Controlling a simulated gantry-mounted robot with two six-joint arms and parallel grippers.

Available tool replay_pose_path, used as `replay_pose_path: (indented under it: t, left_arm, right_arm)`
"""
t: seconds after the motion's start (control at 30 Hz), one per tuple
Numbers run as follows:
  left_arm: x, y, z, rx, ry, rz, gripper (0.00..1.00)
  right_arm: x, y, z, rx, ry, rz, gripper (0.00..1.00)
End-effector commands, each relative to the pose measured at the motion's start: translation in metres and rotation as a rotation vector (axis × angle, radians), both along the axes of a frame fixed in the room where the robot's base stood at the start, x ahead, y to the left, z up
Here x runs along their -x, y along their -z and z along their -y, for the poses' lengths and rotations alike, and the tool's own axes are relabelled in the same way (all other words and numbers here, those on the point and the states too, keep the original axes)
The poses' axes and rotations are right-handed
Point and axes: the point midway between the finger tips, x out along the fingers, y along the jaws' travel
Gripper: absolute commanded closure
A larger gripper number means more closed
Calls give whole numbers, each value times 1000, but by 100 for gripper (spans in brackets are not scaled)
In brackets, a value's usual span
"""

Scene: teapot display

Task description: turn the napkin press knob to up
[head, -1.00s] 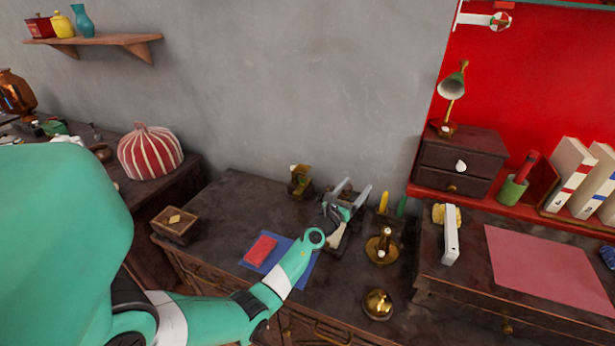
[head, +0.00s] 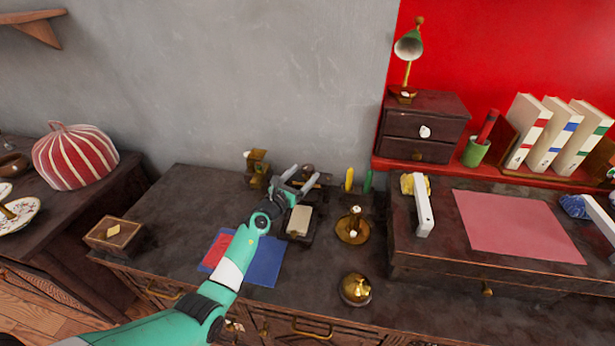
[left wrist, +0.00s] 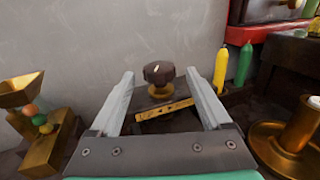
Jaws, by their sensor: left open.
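The napkin press knob (left wrist: 159,72) is dark and scalloped, with a short white mark on its top, on a brass collar. A yellow marked strip (left wrist: 165,109) lies just below it. In the head view the knob (head: 307,170) is small at the back of the dark napkin press, which has a pale napkin (head: 299,221) at its front. My left gripper (head: 304,179) is open above the press. In the left wrist view its fingers stand on either side of the knob, with visible gaps; I cannot tell how far short of it they are. My right gripper does not show.
A brass holder with coloured balls (left wrist: 38,120) stands left of the press. Yellow (head: 349,180) and green (head: 367,182) bottle-like items and a brass candlestick (head: 352,230) stand to the right. A brass bell (head: 355,289) is nearer. Blue cloth (head: 264,265) lies in front.

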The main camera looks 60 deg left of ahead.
Motion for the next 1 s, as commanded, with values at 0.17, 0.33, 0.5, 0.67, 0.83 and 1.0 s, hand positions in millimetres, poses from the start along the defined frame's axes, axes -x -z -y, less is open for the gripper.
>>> replay_pose_path:
  t: [0.17,0.33,0.5,0.67,0.83,1.0]
  left_arm:
    - [-23,3,-13,-1,1,2,19]
    - [-29,0,-16,-1,0,1,19]
    - [-28,0,-16,0,0,0,19]
    - [-28,0,-16,0,0,0,44]
    - [-28,0,-16,0,0,0,74]
    - [-28,0,-16,0,0,0,100]
  right_arm:
    - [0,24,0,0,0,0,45]
    - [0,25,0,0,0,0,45]
    - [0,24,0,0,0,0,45]
    - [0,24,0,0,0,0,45]
    - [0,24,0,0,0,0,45]
    - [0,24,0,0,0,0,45]
